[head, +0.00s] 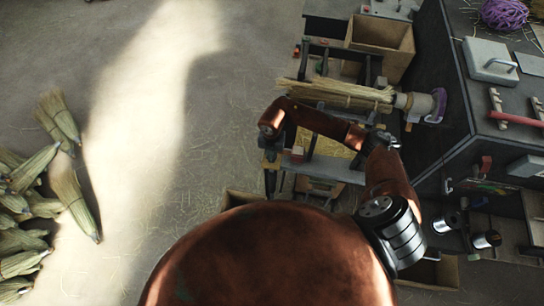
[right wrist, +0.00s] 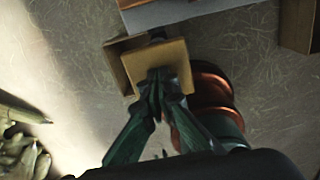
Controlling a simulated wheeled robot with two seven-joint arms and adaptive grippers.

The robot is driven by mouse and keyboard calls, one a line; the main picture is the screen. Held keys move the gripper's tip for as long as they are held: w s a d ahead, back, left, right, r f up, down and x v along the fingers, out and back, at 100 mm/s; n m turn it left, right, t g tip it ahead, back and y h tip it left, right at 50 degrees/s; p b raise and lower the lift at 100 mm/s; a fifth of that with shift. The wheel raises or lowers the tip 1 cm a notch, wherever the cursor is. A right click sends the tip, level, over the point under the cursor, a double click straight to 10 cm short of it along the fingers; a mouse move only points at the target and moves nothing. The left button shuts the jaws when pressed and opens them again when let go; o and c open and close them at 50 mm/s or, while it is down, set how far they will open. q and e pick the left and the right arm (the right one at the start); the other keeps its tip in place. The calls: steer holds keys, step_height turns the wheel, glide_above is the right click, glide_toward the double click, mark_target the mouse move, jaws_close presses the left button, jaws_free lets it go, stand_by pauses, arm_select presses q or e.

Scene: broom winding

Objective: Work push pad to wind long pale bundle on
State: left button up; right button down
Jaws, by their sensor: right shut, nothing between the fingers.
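The long pale bundle (head: 345,92) lies level across the machine, its right end at a grey and purple round holder (head: 425,103). My right gripper (head: 270,166) is at the machine's left side, below the bundle in the head view, and small there. In the right wrist view the right gripper (right wrist: 157,75) shows green fingers shut together with nothing between them. Their tips overlap a tan square plate (right wrist: 177,53), likely the push pad; I cannot tell whether they touch it. My left gripper is not in view.
Broom heads (head: 30,210) lie piled on the floor at left. A dark bench (head: 480,100) with a purple twine ball (head: 503,13) stands at right. An open wooden box (head: 385,45) is behind the bundle. The floor at centre left is clear.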

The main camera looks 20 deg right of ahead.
steer(key=shift+s+f+b, duration=0.15)
steer(key=shift+f+b, duration=1.25)
steer(key=shift+f, duration=1.05)
step_height(320, 180, up, 10)
steer(key=p, duration=0.7)
steer(key=shift+r, duration=0.2)
steer(key=shift+f, duration=0.1)
